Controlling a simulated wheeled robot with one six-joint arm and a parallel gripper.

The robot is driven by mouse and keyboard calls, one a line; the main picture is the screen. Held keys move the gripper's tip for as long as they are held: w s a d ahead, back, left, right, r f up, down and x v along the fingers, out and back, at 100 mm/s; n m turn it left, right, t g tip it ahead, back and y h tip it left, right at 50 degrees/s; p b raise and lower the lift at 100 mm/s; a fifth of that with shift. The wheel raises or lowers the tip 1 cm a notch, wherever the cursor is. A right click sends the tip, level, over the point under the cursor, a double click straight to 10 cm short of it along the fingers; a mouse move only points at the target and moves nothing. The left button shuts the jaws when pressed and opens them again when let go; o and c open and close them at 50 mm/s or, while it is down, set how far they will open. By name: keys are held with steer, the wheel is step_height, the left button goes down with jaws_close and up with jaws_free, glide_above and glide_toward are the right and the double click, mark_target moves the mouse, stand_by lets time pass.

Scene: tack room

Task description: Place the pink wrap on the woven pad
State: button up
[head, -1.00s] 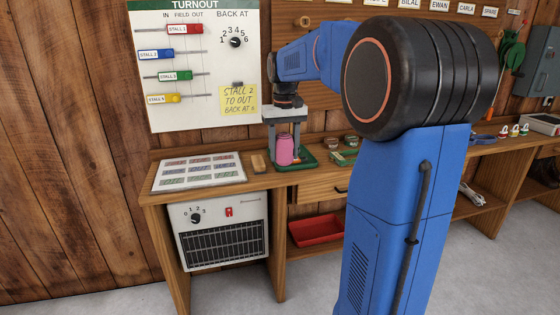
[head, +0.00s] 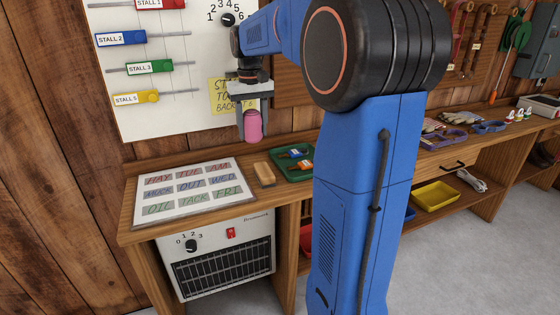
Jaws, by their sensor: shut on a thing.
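My gripper (head: 253,118) is shut on the pink wrap (head: 253,126), a small rounded roll held upright between the fingers. It hangs above the back of the wooden counter, in front of the white board and beside the yellow note. There is a clear gap between the wrap and the counter. I cannot make out a woven pad in this view. My arm hides part of the counter to the right of the green tray.
A green tray (head: 298,170) with small items stands on the counter (head: 205,228). A tan block (head: 264,174) lies to its left, beside a white card board (head: 187,192). Purple and blue loops (head: 489,127) lie farther right. A yellow bin (head: 435,194) sits on the lower shelf.

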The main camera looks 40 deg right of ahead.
steer(key=shift+w+f, duration=0.15)
steer(key=shift+w, duration=0.15)
step_height(320, 180, down, 10)
steer(key=shift+w+r, duration=0.1)
steer(key=shift+r, duration=0.05)
stand_by(0.3)
steer(key=o, duration=1.1)
steer(key=shift+c, duration=0.2)
